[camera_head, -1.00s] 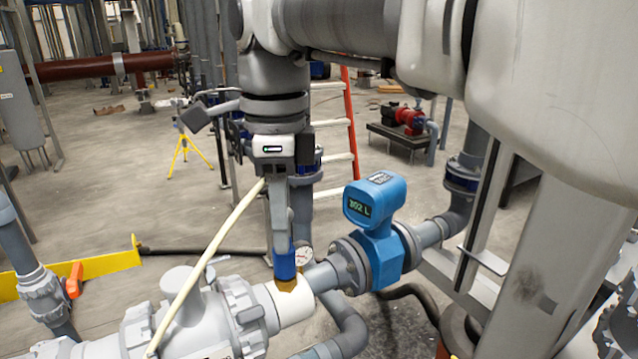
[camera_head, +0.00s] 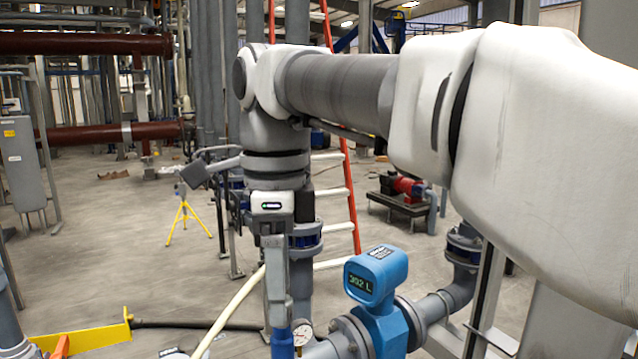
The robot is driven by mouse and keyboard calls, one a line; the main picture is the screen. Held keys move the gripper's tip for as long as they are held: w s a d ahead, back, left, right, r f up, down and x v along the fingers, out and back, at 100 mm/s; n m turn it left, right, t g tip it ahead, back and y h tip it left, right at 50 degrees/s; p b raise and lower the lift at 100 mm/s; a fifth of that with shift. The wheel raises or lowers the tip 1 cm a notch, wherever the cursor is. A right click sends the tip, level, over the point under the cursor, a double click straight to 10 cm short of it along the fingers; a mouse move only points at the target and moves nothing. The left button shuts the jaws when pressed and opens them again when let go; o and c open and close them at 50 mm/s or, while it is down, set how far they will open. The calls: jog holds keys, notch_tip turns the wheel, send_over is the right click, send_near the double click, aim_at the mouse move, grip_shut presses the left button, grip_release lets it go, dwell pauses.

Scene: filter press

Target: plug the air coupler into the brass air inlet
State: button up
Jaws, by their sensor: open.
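The air coupler (camera_head: 282,344) shows as a blue cylinder at the bottom edge, directly below my gripper (camera_head: 278,318). My gripper points down and is open; its fingers are seen from the side, at the coupler's top. I cannot tell whether they touch the coupler. The pale air hose (camera_head: 232,312) runs from beside my gripper down to the lower left. The brass air inlet is below the picture's edge now, so how the coupler sits on it is hidden.
A blue flow meter (camera_head: 376,285) on grey pipework stands right of my gripper, with a round pressure gauge (camera_head: 303,331) close beside the coupler. A yellow barrier (camera_head: 80,337) lies at lower left. An orange ladder (camera_head: 342,150) stands behind. Open floor lies to the left.

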notch_tip(320, 180, up, 14)
jog(key=p, duration=0.4)
jog(key=s+d+f+n+t+b, duration=0.2)
jog(key=s+d+f+n, duration=0.2)
jog(key=d+f+n, duration=0.4)
jog(key=s+d+f+n+t+b, duration=0.3)
jog(key=d+f+n, duration=0.6)
jog(key=f, duration=1.2)
jog(key=s+d, duration=0.1)
jog(key=d, duration=0.2)
jog(key=shift+f+t, duration=0.3)
jog(key=shift+f, duration=0.1)
